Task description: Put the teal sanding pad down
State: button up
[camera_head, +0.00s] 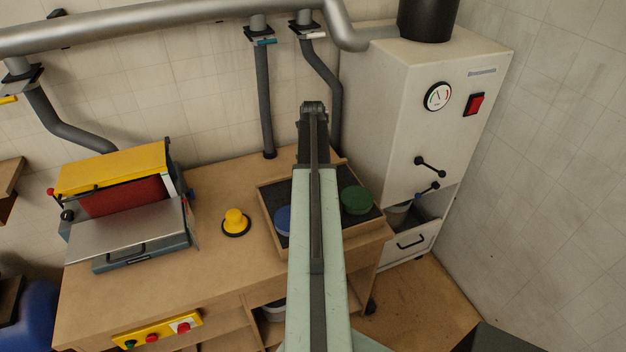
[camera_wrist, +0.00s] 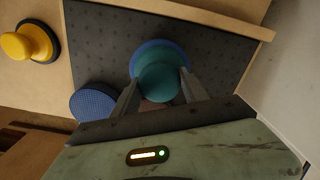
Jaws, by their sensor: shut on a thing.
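The teal sanding pad (camera_wrist: 160,82) shows in the wrist view with a round teal top and a wider blue disc beneath it. My gripper (camera_wrist: 160,77) is shut on it, one finger at each side. The pad is over the dark dotted mat of a wooden tray (camera_wrist: 225,18), near the tray's far wall. I cannot tell whether its underside touches the mat. In the head view my arm hides the pad and the fingers, and the tray (camera_head: 262,207) shows on both sides of the arm.
A blue pad (camera_wrist: 92,103) lies in the tray at left, also in the head view (camera_head: 282,220). A green pad (camera_head: 356,200) lies at right. A yellow pad (camera_head: 235,222) stands on the bench left of the tray. A white cabinet (camera_head: 390,110) rises right of the tray.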

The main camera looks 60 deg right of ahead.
notch_tip(320, 180, down, 3)
jog(key=shift+r+b, duration=0.1)
jog(key=shift+b, duration=0.5)
jog(key=shift+r, duration=0.2)
jog(key=shift+f, duration=0.1)
jog(key=o, duration=1.2)
notch_tip(320, 180, up, 12)
jog(key=p, duration=1.2)
jog(key=shift+r+p, duration=0.25)
jog(key=shift+p, duration=0.05)
jog(key=shift+f, duration=0.1)
